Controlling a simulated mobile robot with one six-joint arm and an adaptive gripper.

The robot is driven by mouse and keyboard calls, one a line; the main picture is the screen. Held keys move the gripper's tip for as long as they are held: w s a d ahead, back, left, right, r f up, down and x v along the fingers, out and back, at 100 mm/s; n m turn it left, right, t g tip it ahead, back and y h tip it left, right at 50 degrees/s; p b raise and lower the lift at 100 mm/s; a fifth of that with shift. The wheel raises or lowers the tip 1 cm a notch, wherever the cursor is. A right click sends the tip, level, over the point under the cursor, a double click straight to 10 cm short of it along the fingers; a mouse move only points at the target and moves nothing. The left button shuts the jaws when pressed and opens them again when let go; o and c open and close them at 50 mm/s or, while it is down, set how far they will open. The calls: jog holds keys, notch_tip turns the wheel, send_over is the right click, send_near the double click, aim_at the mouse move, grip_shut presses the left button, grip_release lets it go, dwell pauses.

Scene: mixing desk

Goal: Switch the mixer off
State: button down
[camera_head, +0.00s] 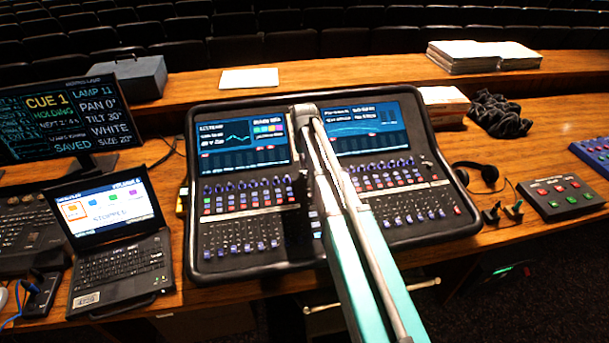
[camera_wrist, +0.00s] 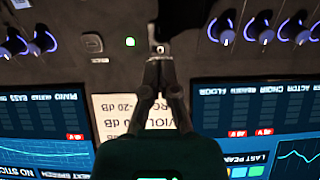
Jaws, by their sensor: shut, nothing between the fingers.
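The mixer (camera_head: 236,270) is a black desk with two lit blue screens, rows of knobs and faders. It lies in the middle of the head view, with my arm across its centre. My gripper (camera_wrist: 158,62) is shut and empty in the wrist view, its tips over the panel strip between the screens. A small pale metallic part (camera_wrist: 160,48) shows just at the tips; I cannot tell if they touch it. A green light (camera_wrist: 130,41) glows left of the tips, beside a small grey rectangular button (camera_wrist: 93,42). In the head view my arm hides the fingertips.
A paper label (camera_wrist: 112,110) lies between the screens, partly behind my gripper. A laptop (camera_head: 115,225) and a cue monitor (camera_head: 62,118) stand left. Headphones (camera_head: 478,176), a button box (camera_head: 563,196) and a black cable heap (camera_head: 500,115) lie right. Knobs (camera_wrist: 227,37) flank the tips.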

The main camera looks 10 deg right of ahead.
aim_at(304, 173)
jog(key=shift+f+b, duration=1.35)
jog(key=shift+b, duration=0.05)
dwell(1.5)
jog(key=shift+r, duration=0.1)
jog(key=shift+r+p, duration=3.45)
jog(key=shift+p, duration=0.1)
jog(key=shift+s, duration=0.1)
jog(key=s, duration=2.6)
